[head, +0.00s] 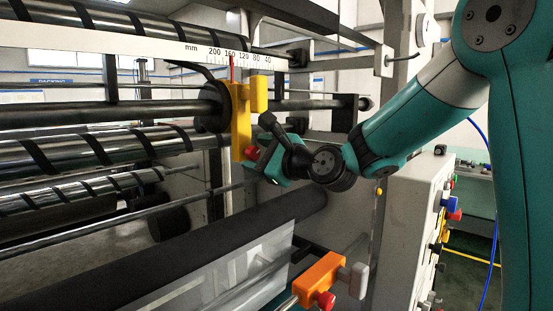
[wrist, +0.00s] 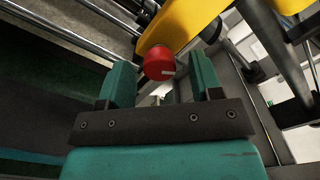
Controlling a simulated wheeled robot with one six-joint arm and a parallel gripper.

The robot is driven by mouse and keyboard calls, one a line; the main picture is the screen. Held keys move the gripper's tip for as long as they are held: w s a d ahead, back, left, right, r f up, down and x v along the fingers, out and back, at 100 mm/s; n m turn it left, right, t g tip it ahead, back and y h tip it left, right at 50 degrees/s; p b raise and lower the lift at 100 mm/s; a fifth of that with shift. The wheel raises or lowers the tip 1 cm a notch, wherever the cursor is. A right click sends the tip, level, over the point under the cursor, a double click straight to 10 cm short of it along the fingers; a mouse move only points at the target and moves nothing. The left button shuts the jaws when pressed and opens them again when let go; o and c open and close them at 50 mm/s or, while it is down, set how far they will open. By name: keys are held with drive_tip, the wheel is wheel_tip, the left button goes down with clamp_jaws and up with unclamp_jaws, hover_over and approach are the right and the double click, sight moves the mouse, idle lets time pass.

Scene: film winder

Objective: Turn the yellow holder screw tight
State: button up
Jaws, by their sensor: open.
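The yellow holder (head: 241,118) sits on a bar below the white mm scale. Its red screw knob (head: 251,153) shows at its lower end, close to my gripper. In the wrist view the red knob (wrist: 159,63) with a pale mark on its face lies between and just beyond my open fingertips, below the yellow holder body (wrist: 185,25). My gripper (wrist: 160,80) is open, with one teal finger on each side of the knob's line. I see a gap to the right finger; whether either finger touches the knob I cannot tell. My gripper (head: 262,160) partly hides the knob's surroundings in the head view.
An orange holder (head: 318,278) with a red knob (head: 324,300) stands lower at the front. Striped rollers (head: 90,150) and bars run across the left. A panel with coloured buttons (head: 420,230) stands at the right, below my arm. A red pointer (head: 232,66) marks the white scale (head: 130,42).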

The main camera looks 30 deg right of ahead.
drive_tip(key=b+v, duration=0.7)
drive_tip(key=v, duration=1)
idle(0.6)
drive_tip(key=s+a+f+n+g+y+b, duration=0.1)
drive_tip(key=s+a+f+n+g+y, duration=0.15)
drive_tip(key=a+f+n+g, duration=0.75)
drive_tip(key=s+a+f+n+g+h+b, duration=0.1)
drive_tip(key=s+a+f+n+g+h, duration=0.3)
drive_tip(key=s+f+n, duration=0.8)
drive_tip(key=a+f+n+g, duration=0.2)
drive_tip(key=n, duration=0.4)
drive_tip(key=shift+s+a+g+b, duration=0.25)
drive_tip(key=shift+a+g+b, duration=0.05)
